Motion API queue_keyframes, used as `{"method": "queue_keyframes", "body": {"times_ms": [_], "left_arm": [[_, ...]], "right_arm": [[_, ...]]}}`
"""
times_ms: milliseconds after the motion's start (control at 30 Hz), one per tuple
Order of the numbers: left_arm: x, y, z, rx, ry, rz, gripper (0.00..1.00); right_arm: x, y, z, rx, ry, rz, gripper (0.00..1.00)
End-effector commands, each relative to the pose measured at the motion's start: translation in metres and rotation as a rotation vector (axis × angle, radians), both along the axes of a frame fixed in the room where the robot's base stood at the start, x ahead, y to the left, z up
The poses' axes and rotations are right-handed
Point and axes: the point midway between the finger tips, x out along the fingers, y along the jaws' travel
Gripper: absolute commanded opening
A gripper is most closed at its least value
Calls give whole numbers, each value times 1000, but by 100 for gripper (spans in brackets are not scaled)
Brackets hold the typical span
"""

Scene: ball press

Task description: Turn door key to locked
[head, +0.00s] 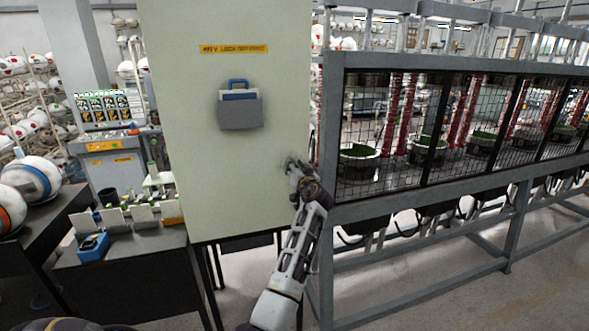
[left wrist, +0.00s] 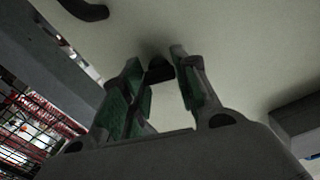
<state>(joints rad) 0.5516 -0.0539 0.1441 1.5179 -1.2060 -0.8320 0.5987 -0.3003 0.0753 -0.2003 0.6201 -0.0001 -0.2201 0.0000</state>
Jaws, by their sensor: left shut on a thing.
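The pale cabinet door (head: 225,120) carries a yellow label (head: 233,49) near its top. My left gripper (head: 291,166) is at the door's right side. In the left wrist view, the left gripper (left wrist: 161,85) points at the door face (left wrist: 235,60), its green-padded fingers on either side of a small dark key (left wrist: 160,70). It is shut on the key, though a gap shows between the fingers lower down. In the head view the gripper hides the key. The key's exact angle is too dark to tell. My right gripper is not in view.
A grey holder (head: 240,113) with a blue item (head: 238,85) hangs on the door. A dark curved handle (left wrist: 84,9) shows near the key. A mesh-fronted machine frame (head: 430,190) stands close on the right. A cluttered workbench (head: 120,245) stands on the left.

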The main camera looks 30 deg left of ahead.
Motion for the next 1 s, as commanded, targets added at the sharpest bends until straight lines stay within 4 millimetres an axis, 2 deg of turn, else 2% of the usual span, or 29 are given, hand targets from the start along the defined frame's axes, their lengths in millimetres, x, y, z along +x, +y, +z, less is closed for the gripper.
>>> {"method": "queue_keyframes", "body": {"times_ms": [467,1000], "left_arm": [[1,-1,1,256,298,-2,6],[2,-2,1,582,681,-1,6]], "right_arm": [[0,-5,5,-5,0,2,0],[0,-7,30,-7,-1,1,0]]}}
